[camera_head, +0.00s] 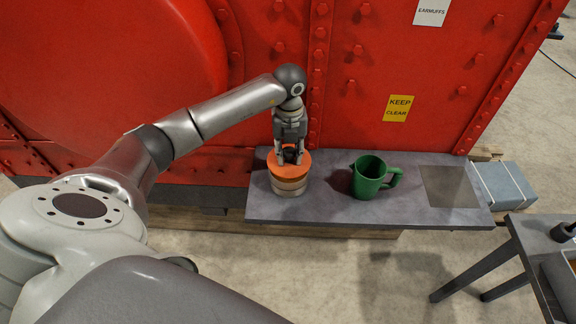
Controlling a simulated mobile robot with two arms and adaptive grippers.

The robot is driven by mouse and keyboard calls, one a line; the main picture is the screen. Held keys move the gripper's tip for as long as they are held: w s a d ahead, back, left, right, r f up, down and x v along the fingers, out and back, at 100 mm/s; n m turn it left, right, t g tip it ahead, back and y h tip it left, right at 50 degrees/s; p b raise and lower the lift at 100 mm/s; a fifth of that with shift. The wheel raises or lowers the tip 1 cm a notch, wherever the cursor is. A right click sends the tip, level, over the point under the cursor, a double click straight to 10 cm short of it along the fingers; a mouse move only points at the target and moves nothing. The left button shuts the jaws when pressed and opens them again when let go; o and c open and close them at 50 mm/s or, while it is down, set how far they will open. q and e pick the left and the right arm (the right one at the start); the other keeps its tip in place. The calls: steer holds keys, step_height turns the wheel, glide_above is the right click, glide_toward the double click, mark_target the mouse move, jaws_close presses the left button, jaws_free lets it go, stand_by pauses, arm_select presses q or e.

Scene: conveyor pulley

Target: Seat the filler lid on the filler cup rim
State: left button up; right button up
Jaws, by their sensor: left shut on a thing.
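The orange filler lid (276,171) is at the top of the tan, banded filler cup (291,187), which stands near the left end of the grey shelf. My left gripper (290,158) points down from above and is shut on the lid, its fingers around the middle of the lid's top. The lid looks roughly level and lies over the cup with no clear gap showing. I cannot tell whether it touches the rim all round. The rim itself is hidden under the lid. My right gripper is not in view.
A green mug (368,178) stands on the grey shelf (318,210), right of the cup. A darker square plate (449,187) lies near the right end. The riveted red machine wall (440,60) rises close behind. A dark table (530,258) is at lower right.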

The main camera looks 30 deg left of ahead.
mark_target(289, 160)
arm_select(q)
steer(key=shift+f+b, duration=1.1)
steer(key=shift+f, duration=0.45)
stand_by(1.4)
steer(key=o, duration=1.1)
step_height(289, 160, up, 12)
steer(key=shift+r, duration=0.1)
stand_by(0.6)
